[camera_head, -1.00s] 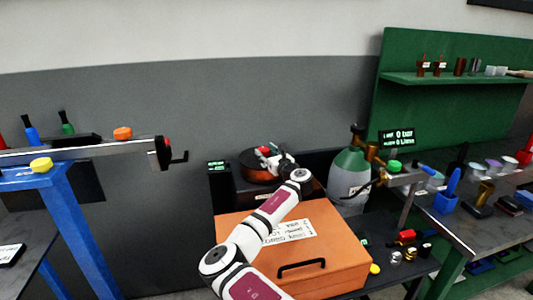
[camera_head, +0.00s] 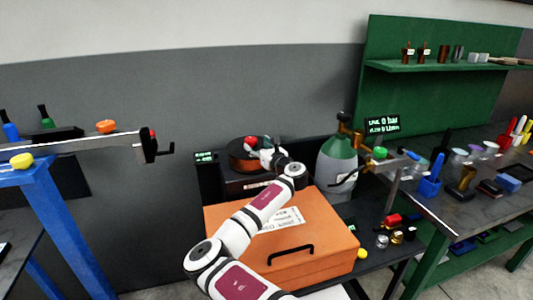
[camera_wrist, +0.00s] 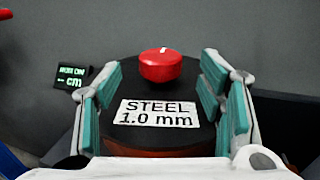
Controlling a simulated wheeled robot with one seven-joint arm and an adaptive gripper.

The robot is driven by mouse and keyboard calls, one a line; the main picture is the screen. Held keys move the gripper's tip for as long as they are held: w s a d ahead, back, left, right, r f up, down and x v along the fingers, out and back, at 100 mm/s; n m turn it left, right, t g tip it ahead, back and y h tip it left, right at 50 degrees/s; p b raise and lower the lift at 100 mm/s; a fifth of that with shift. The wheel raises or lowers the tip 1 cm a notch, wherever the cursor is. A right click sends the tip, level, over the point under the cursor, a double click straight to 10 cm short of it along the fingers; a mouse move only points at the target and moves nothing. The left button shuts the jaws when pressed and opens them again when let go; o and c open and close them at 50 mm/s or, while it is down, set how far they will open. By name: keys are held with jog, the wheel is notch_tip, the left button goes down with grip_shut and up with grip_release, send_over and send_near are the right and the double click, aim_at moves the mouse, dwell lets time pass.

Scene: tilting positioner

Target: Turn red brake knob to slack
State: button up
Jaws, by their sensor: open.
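The red knob (camera_wrist: 162,66) stands on top of a dark round spool (camera_wrist: 125,133) labelled "STEEL 1.0 mm" in the wrist view. A short white mark shows on the knob's top, near its far edge. In the head view the red knob (camera_head: 250,142) shows at the left of my gripper, on the copper-sided spool (camera_head: 240,160). My gripper (camera_wrist: 162,85) is open, with one teal-padded finger on each side of the label. The knob lies between the fingers' lines, just beyond or near their tips, with gaps on both sides. I see no contact.
A small display (camera_head: 204,157) stands left of the spool. An orange case (camera_head: 230,220) lies in front of it, under my arm. A green-topped gas cylinder (camera_head: 337,160) stands to the right. A blue frame (camera_head: 60,225) is at the left.

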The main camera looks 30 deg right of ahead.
jog(key=s, duration=0.8)
jog(key=shift+a, duration=0.2)
